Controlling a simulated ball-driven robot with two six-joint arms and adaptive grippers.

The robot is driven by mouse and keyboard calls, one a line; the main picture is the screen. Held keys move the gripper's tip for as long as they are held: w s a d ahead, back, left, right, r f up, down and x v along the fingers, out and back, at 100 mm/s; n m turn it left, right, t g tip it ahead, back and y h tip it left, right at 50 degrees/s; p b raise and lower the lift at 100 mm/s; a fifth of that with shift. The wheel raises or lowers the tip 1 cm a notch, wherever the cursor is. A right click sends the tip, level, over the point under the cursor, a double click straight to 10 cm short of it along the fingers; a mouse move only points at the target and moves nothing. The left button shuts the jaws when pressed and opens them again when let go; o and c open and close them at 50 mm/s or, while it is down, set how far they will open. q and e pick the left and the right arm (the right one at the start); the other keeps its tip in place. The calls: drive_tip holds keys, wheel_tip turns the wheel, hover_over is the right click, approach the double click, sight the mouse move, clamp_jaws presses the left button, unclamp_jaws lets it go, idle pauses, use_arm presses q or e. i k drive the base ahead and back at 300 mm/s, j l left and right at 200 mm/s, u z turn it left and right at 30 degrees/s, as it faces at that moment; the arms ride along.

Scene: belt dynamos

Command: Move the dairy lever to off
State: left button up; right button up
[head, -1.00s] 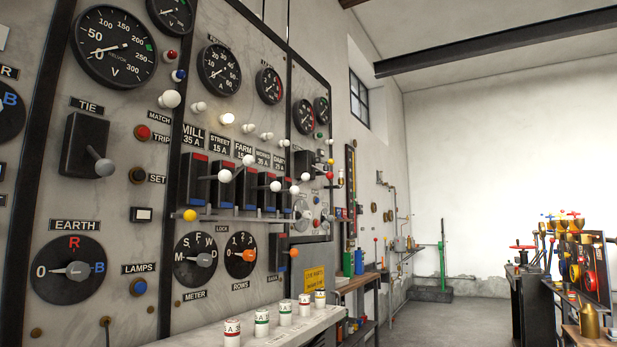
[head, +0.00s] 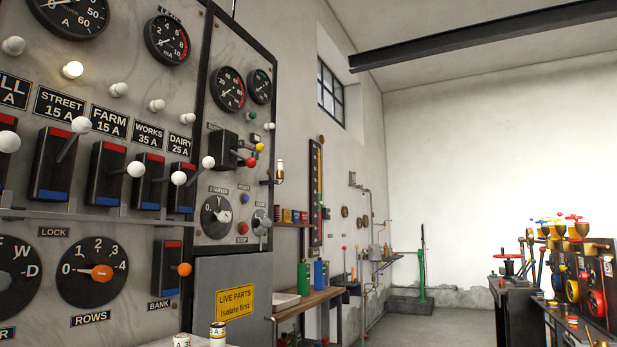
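The dairy lever (head: 208,162) is a white round knob on a stem, standing out from the last black switch box (head: 181,188) in the row. The box has a red band on top and a blue band below. It sits under the "DAIRY 25 A" label (head: 180,146). Its knob is tilted up toward the red end, like the street lever (head: 81,125). The works lever (head: 178,178) and the farm lever (head: 136,169) point more straight out. Neither of my grippers is in view.
A rail (head: 90,216) runs below the switches. Above them, the street lamp (head: 73,69) glows. Below are the rows dial (head: 92,271), the bank switch with orange knob (head: 184,269) and a grey "LIVE PARTS" box (head: 230,275). Open floor lies to the right.

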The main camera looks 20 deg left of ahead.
sight(208, 162)
drive_tip(key=i+u, duration=0.1)
drive_tip(key=i, duration=0.35)
drive_tip(key=i+l+u, duration=0.1)
drive_tip(key=i, duration=0.35)
drive_tip(key=i+l, duration=0.25)
drive_tip(key=i, duration=0.25)
drive_tip(key=j+u, duration=0.05)
